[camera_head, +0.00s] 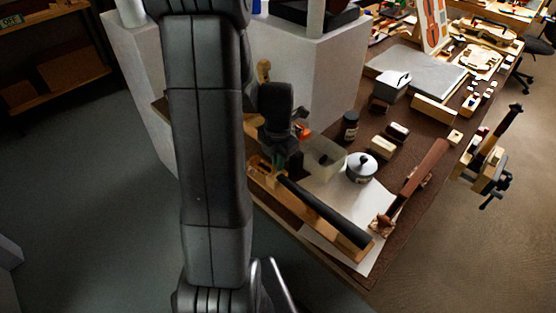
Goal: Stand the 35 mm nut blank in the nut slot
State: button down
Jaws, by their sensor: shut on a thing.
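A violin neck lies on the near part of the bench, with its long black fingerboard (325,212) slanting down to the right. My gripper (284,168) points down at the upper left end of the fingerboard, close above the pale wooden head end of the neck (262,172). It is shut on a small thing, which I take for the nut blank. The blank itself is hidden or too small to make out. The nut slot is also hidden, behind my gripper.
Right of my gripper stand a clear box (325,158), a dark jar (349,126) and a lidded pot (361,168). A white sheet (345,200) lies under the neck. A brown-handled tool (425,167) lies to the right. A pale block (335,65) rises behind.

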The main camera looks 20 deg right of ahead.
jog(key=shift+f+b, duration=0.4)
jog(key=shift+f, duration=0.15)
jog(key=shift+f, duration=0.2)
dwell(0.7)
jog(key=shift+f+b, duration=0.25)
jog(key=shift+b, duration=0.1)
dwell(0.4)
jog(key=c, duration=1.5)
grip_release()
jog(key=shift+r, duration=0.1)
notch_tip(320, 180, up, 14)
jog(key=shift+f+p, duration=0.15)
jog(key=shift+p, duration=0.3)
